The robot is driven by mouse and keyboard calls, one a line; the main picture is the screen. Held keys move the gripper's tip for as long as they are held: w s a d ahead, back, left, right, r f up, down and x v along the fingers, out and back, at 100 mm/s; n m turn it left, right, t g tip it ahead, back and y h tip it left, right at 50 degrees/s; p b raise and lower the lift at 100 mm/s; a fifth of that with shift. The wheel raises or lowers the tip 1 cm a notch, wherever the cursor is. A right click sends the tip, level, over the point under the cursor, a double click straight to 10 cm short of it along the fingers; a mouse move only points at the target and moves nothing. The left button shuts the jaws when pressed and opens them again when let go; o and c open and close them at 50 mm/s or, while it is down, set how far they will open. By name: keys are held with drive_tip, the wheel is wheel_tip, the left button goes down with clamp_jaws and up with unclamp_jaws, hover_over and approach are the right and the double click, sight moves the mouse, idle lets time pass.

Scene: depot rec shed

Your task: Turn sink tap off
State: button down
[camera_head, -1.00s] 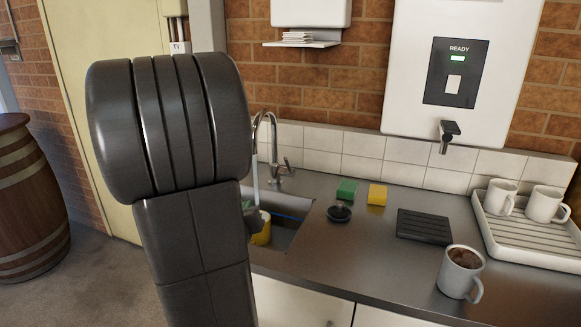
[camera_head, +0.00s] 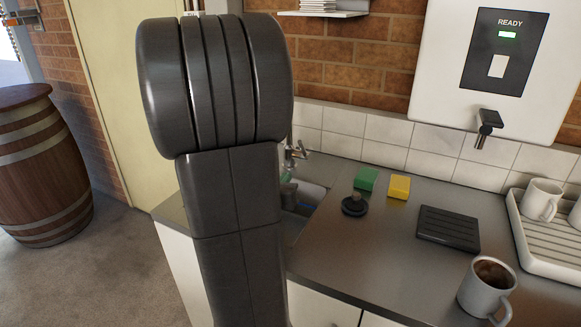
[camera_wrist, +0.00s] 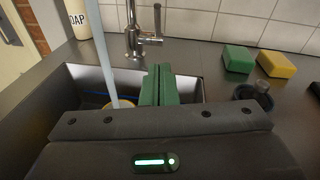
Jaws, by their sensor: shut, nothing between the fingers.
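A pale stream of water (camera_wrist: 99,45) runs down into the steel sink (camera_wrist: 190,90). A yellow container (camera_wrist: 121,103), partly hidden, stands in the sink under the stream. My gripper (camera_wrist: 157,72) has green fingers pressed together, empty. They are in front of the tap and below its lever in the picture, apparently apart from it.
A green sponge (camera_head: 366,178), a yellow sponge (camera_head: 399,186) and a dark plug (camera_head: 354,205) lie right of the sink. Farther right are a black mat (camera_head: 448,228), a full mug (camera_head: 487,287) and a drying tray (camera_head: 528,240). A soap bottle (camera_wrist: 77,20) stands left of the tap.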

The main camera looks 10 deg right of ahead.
sight(300, 143)
drive_tip(key=shift+w+r+p+x, duration=0.1)
drive_tip(key=shift+r+p+x, duration=0.45)
drive_tip(key=shift+x, duration=1.45)
drive_tip(key=shift+w+r+p+x, duration=0.1)
drive_tip(key=shift+r+p+x, duration=0.45)
drive_tip(key=shift+x, duration=1.45)
drive_tip(key=shift+r+p+x, duration=0.25)
drive_tip(key=shift+p+x, duration=0.6)
drive_tip(key=shift+x, duration=1.2)
drive_tip(key=shift+r, duration=0.1)
drive_tip(key=p, duration=0.1)
drive_tip(key=r+g+p, duration=0.1)
drive_tip(key=p, duration=0.1)
drive_tip(key=w+r+p, duration=0.1)
drive_tip(key=shift+d+g+y, duration=0.3)
drive_tip(key=shift+y, duration=0.1)
drive_tip(key=w+d+r+p, duration=0.1)
drive_tip(key=p, duration=0.1)
drive_tip(key=w+d+g+p, duration=0.1)
drive_tip(key=p, duration=0.1)
drive_tip(key=w+r+g+y+p, duration=0.1)
drive_tip(key=w+p, duration=0.1)
drive_tip(key=shift+w+d+r+p, duration=0.1)
drive_tip(key=shift+d+r+p, duration=0.25)
drive_tip(key=shift+d, duration=0.05)
drive_tip(key=shift+r, duration=0.15)
